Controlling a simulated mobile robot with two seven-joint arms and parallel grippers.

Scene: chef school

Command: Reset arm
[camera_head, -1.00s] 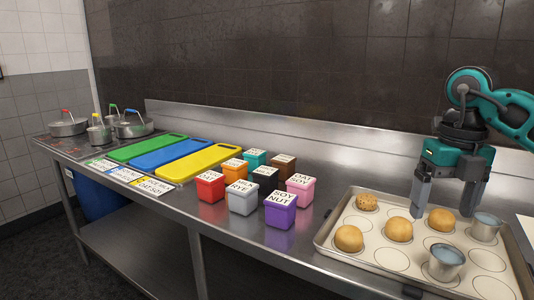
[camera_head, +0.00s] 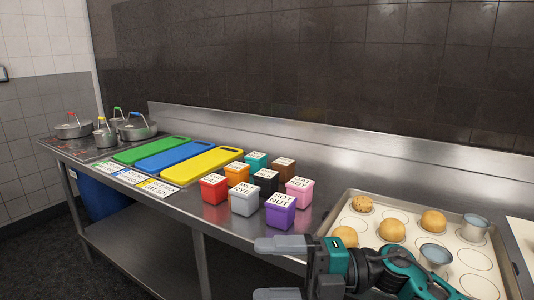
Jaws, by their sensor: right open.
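My right gripper (camera_head: 280,268) is at the bottom of the head view, in front of the counter's front edge. Its two grey fingers point left and stand wide apart with nothing between them. Its teal arm comes in from the lower right and covers the front left part of the baking tray (camera_head: 340,203). My left gripper is not in view.
Bread rolls (camera_head: 433,221) and metal cups (camera_head: 475,228) are on the tray. Labelled boxes (camera_head: 281,211) stand left of it. Cutting boards (camera_head: 202,163) and pots (camera_head: 137,128) are further left on the steel counter (camera_head: 330,160).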

